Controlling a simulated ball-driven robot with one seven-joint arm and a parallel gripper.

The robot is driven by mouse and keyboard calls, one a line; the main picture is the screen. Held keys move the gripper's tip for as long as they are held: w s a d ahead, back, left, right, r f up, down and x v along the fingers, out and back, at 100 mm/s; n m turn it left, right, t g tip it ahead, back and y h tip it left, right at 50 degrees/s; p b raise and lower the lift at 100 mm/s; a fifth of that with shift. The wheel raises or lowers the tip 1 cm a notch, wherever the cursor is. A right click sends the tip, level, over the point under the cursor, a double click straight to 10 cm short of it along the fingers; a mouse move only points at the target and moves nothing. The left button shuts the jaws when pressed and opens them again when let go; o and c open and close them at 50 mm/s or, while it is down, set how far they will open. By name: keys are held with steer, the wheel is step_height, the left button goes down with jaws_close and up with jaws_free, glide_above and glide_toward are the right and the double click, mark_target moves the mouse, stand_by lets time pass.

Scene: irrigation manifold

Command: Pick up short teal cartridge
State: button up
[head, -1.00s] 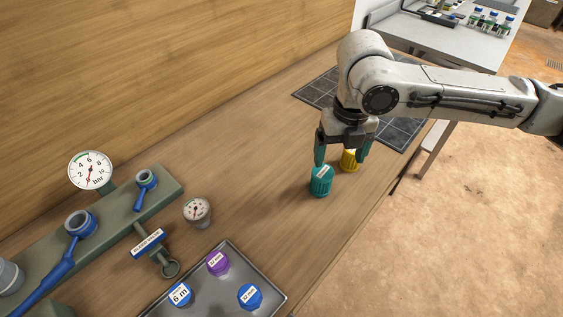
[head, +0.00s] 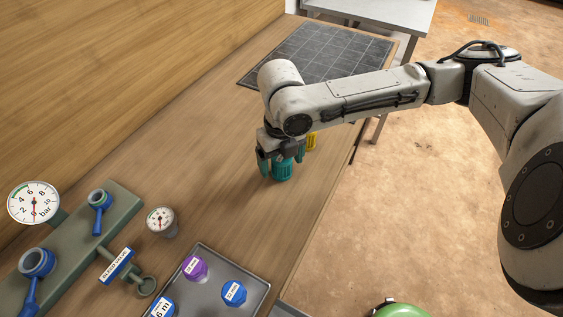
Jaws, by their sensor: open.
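The short teal cartridge (head: 283,172) stands upright on the wooden bench in the head view. The gripper body hides the cartridge's top. I cannot tell whether the fingers touch it.
A yellow cartridge (head: 312,141) stands close behind, partly hidden by my arm. A dark gridded mat (head: 325,48) lies at the back. A grey tray (head: 233,312) with purple and blue capped pieces is in front. The green manifold (head: 75,245) and a small gauge (head: 161,220) are left.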

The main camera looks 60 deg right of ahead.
steer(key=shift+f, duration=0.65)
steer(key=shift+c, duration=0.5)
steer(key=c, duration=1.1)
